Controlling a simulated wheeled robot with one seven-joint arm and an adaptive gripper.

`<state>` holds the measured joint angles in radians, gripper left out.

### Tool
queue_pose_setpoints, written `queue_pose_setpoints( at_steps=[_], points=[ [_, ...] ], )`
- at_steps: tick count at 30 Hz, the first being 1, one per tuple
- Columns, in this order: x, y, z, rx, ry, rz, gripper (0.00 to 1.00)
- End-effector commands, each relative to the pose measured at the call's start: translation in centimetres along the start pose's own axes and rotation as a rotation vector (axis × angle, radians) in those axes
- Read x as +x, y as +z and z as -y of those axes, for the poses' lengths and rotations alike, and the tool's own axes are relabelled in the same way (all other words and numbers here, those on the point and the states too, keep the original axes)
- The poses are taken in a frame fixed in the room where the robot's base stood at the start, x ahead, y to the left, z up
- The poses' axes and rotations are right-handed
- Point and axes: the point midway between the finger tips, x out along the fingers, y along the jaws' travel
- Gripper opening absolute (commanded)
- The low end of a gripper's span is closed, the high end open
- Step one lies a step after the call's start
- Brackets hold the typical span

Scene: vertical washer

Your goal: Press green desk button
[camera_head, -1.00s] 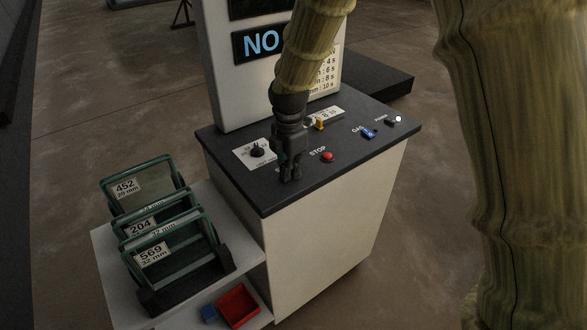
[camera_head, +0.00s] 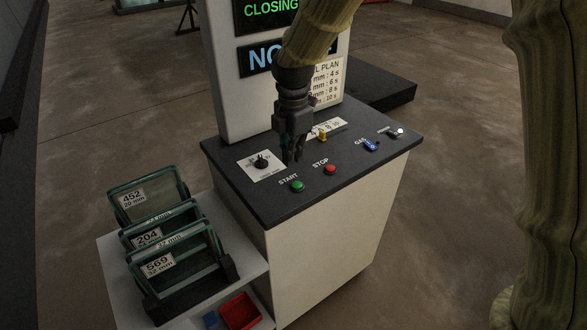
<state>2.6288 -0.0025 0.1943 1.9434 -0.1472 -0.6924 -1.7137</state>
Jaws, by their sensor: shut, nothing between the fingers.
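The green button (camera_head: 297,186) sits near the front edge of the dark desk top, beside the word START. It is fully visible. My gripper (camera_head: 292,160) is shut and empty, pointing down just behind the green button and apart from it in the picture. The red STOP button (camera_head: 330,170) is to the right of the green one. A screen (camera_head: 268,9) on the panel behind the desk shows CLOSING in green letters.
A black knob (camera_head: 261,161) is left of my gripper, and a yellow switch (camera_head: 322,136) is behind it.

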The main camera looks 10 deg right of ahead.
Motion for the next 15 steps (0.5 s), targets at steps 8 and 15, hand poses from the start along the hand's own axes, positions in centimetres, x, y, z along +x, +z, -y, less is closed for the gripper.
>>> queue_pose_setpoints(
  at_steps=[8, 15],
  points=[
    [-3.5, 0.0, -0.1, 0.000, 0.002, 0.000, 0.00],
    [-4.3, 0.0, 0.0, 0.000, 0.000, 0.000, 0.00]
  ],
)
